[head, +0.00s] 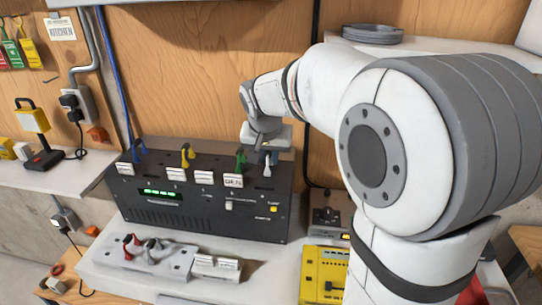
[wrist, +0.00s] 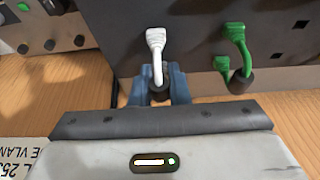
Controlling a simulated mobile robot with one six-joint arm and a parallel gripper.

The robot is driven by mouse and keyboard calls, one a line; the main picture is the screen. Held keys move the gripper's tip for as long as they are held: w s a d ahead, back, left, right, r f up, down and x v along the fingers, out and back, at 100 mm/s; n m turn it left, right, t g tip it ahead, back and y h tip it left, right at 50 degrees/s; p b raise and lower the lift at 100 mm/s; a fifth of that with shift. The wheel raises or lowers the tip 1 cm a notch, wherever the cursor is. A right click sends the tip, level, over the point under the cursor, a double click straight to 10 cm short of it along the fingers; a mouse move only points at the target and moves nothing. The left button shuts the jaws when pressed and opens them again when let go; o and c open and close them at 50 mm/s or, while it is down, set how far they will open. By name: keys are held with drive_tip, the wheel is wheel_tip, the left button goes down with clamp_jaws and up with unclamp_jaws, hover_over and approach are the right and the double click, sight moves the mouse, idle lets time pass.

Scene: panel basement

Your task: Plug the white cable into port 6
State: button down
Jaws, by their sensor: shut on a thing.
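My gripper (wrist: 158,88) has blue fingers, shut around the lower part of the white cable (wrist: 156,60), by a dark round collar. The white plug end (wrist: 155,38) sticks out past the fingers against the dark panel (wrist: 200,25). I cannot tell whether it sits in a port. In the head view my gripper (head: 265,158) is over the right end of the black console (head: 200,205), with a bit of the white cable (head: 267,171) below it. Port numbers are not readable.
A green cable (wrist: 236,50) stands right beside the white one in the wrist view. Yellow (head: 187,156) and blue (head: 138,150) cables stand farther left on the console. A square hole (wrist: 301,23) shows at upper right. A yellow box (head: 325,275) stands in front.

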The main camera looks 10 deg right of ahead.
drive_tip(key=c, duration=1.3)
unclamp_jaws()
drive_tip(key=shift+o, duration=0.6)
drive_tip(key=shift+o, duration=1.4)
drive_tip(key=shift+w+r, duration=0.1)
drive_tip(key=shift+r, duration=0.05)
drive_tip(key=shift+r+p, duration=2.45)
drive_tip(key=shift+r, duration=1.2)
